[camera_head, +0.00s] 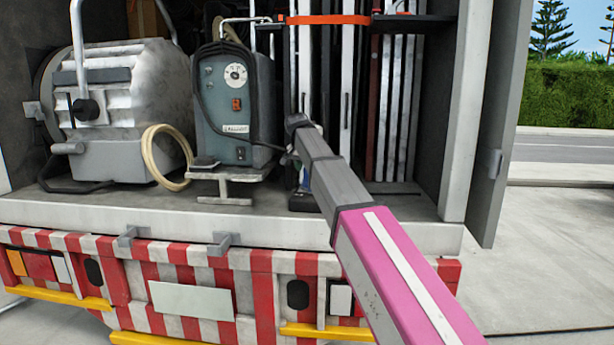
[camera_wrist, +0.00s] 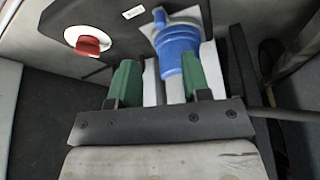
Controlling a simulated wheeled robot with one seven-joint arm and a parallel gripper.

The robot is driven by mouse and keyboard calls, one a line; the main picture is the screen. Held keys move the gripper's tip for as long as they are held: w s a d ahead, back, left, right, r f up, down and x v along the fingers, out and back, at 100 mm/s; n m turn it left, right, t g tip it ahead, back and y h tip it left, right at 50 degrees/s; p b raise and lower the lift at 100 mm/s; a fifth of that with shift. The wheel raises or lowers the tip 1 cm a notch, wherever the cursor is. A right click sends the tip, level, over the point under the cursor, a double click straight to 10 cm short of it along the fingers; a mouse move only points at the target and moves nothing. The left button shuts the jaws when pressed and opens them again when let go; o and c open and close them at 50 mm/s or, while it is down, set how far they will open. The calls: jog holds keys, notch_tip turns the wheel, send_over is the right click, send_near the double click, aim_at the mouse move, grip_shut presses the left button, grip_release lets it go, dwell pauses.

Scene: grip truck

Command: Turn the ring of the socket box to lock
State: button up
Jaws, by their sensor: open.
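The socket box (camera_wrist: 125,38) is a dark panel at the top of the wrist view. It carries a blue ring and plug piece (camera_wrist: 178,48) with a paler blue top, and a small white label. My gripper (camera_wrist: 178,75), with green and pale fingers, is open. The blue piece lies between its fingers, its lower part low in the gap. I cannot tell whether either finger touches it. In the head view my arm reaches into the truck bed, and a small bit of blue (camera_head: 304,178) shows beside its end; most of the box is hidden there.
A red knob on a white round plate (camera_wrist: 88,41) sits left of the blue piece. A grey-blue machine (camera_head: 235,100) and a hose coil (camera_head: 168,158) stand left of my arm. Upright panels (camera_head: 400,110) stand right, with the truck door (camera_head: 500,130) beyond.

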jog(key=shift+s+r, duration=0.2)
jog(key=shift+r, duration=0.25)
jog(key=shift+c, duration=0.3)
jog(key=shift+s+d+f, duration=0.1)
jog(key=c, duration=0.6)
jog(key=s+d+f+m+y, duration=0.1)
jog(key=s+d+y, duration=0.1)
jog(key=d, duration=0.1)
jog(key=s+d+f+m+t+y, duration=0.1)
jog(key=shift+s+d+f+m, duration=0.2)
jog(key=shift+d+f+m, duration=0.05)
jog(key=shift+f+m, duration=0.1)
grip_shut()
jog(key=s+d+m+t+y, duration=0.2)
jog(key=s+d+m+y, duration=0.2)
jog(key=d+m, duration=0.1)
jog(key=shift+n, duration=0.25)
jog(key=x, duration=1)
jog(key=shift+w+f, duration=0.2)
jog(key=shift+w, duration=0.15)
jog(key=shift+w+a+r, duration=0.1)
jog(key=shift+w+a, duration=0.2)
jog(key=shift+w, duration=0.2)
jog(key=shift+w+a, duration=0.35)
jog(key=shift+w, duration=0.15)
jog(key=shift+w+a, duration=0.4)
jog(key=shift+w, duration=0.1)
